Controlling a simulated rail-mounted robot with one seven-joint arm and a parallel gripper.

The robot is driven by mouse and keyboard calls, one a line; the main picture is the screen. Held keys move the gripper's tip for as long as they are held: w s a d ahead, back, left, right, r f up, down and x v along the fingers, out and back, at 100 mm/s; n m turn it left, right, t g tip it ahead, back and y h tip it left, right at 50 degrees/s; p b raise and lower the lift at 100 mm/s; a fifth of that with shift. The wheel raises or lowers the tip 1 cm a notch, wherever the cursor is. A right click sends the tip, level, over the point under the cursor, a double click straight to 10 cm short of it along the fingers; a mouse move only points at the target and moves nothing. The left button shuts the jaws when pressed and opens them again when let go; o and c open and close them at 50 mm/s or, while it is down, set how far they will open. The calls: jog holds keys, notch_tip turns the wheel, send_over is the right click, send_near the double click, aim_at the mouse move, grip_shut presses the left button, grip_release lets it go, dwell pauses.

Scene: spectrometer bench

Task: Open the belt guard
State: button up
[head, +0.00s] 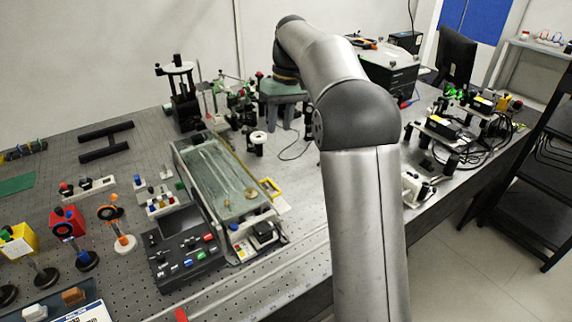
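A long grey-framed housing (180,160) stands mid-bench, with a clear greenish cover over its top. I take this cover to be the belt guard (213,172); it appears to lie flat and closed. Pale strips and a round brass-coloured part show through it. A yellow handle-like piece (271,187) sits at its right side. My arm rises on the right and bends down behind the housing. My gripper (284,112) hangs beyond the housing's far right end, apart from the cover. Its fingers are too small and dark to tell whether they are open.
A black control box (183,252) with coloured knobs stands at the housing's front left. Optical posts (180,95) and small mounts crowd the back. Lens stands (78,245) and coloured blocks fill the left. Some bare bench (300,190) shows right of the housing.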

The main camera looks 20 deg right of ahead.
jog(key=w, duration=0.1)
jog(key=p, duration=0.2)
send_near(271, 181)
jog(key=f, duration=0.5)
jog(key=a+f, duration=0.1)
jog(key=f, duration=0.1)
jog(key=shift+s+f, duration=0.15)
jog(key=shift+f, duration=0.15)
jog(key=shift+b, duration=0.3)
grip_shut()
